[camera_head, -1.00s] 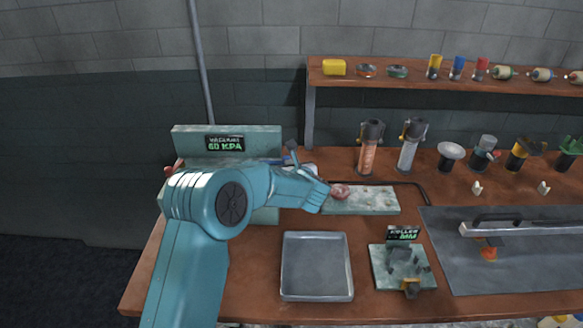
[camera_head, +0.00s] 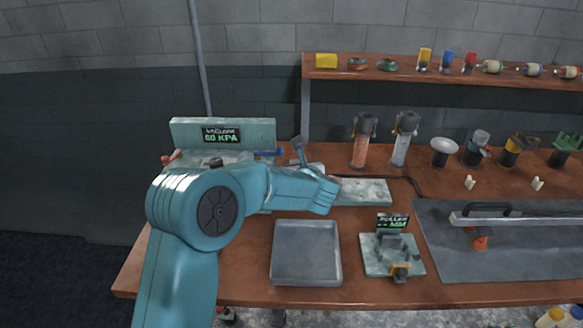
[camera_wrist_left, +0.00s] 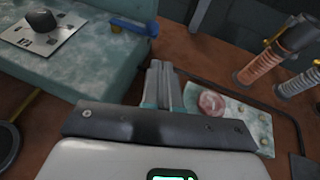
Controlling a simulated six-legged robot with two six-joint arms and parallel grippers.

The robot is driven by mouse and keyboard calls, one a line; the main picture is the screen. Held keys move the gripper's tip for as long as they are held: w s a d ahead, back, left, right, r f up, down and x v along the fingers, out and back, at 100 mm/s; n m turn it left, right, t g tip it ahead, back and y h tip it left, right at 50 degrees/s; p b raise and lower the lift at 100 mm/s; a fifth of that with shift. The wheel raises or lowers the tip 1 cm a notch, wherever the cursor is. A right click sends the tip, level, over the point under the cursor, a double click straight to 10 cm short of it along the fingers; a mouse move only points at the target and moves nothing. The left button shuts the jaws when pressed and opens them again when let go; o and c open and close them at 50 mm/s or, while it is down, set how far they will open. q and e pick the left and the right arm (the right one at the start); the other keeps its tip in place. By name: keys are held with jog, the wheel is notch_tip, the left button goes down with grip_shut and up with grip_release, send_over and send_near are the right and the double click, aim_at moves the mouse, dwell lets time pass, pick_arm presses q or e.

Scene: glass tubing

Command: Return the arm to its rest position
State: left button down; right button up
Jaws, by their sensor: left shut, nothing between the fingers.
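My left arm comes in from the left in the head view and reaches over the bench (camera_head: 240,270). Its wrist hides the gripper's fingers there. In the left wrist view my left gripper (camera_wrist_left: 162,80) is shut, with its two fingers together and nothing between them. It is above the bench, between the green vacuum station (camera_head: 222,134) and the pale green slab (camera_head: 365,191). The slab shows again in the left wrist view (camera_wrist_left: 235,118), with a pinkish round piece (camera_wrist_left: 211,102) on it. My right gripper is not in view.
A grey tray (camera_head: 306,253) and the roller stand (camera_head: 392,255) are in front of the arm. Two upright cylinders (camera_head: 363,142) (camera_head: 404,140) stand behind the slab. A dark mat with a long-handled tool (camera_head: 515,217) lies at right. A shelf (camera_head: 440,74) runs along the back.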

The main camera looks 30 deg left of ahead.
pick_arm(q)
jog(key=v, duration=0.3)
jog(key=b+v, duration=0.1)
jog(key=v, duration=0.1)
jog(key=shift+w+d, duration=0.3)
jog(key=shift+r, duration=0.1)
